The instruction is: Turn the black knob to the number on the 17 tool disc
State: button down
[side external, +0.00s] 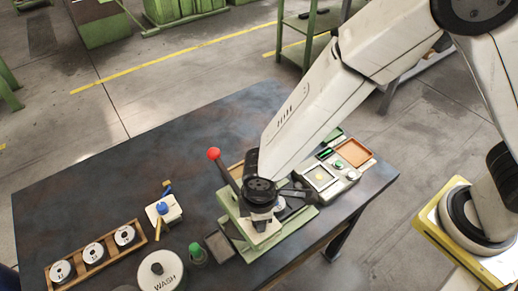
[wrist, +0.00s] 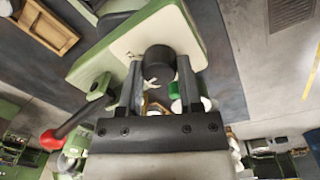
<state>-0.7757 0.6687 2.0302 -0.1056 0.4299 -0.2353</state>
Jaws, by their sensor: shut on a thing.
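The black knob (wrist: 159,62) sticks out from the pale face of the green machine (wrist: 88,62) in the wrist view, with a white mark on its near face. My gripper (wrist: 158,78) has one finger on each side of the knob and is shut on it. In the side external view my gripper (side external: 264,218) is at the green machine (side external: 240,222) and hides the knob. Several round tool discs (side external: 93,252) sit in a wooden tray (side external: 139,228) at the front left of the table. Their numbers are too small to read surely. The number the knob points to cannot be told.
A red-tipped lever (side external: 214,154) rises beside my gripper. A white lid marked WASH (side external: 160,272), a green bottle (side external: 196,253) and a blue-topped block (side external: 163,211) stand left of the machine. A control panel (side external: 336,172) lies right. The dark table (side external: 110,190) is clear behind the tray.

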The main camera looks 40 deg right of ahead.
jog(key=shift+m, duration=0.6)
jog(key=shift+c, duration=1.3)
grip_release()
jog(key=shift+r, duration=0.1)
jog(key=shift+s+a+r, duration=0.1)
jog(key=shift+s+r, duration=0.05)
jog(key=shift+r, duration=3.7)
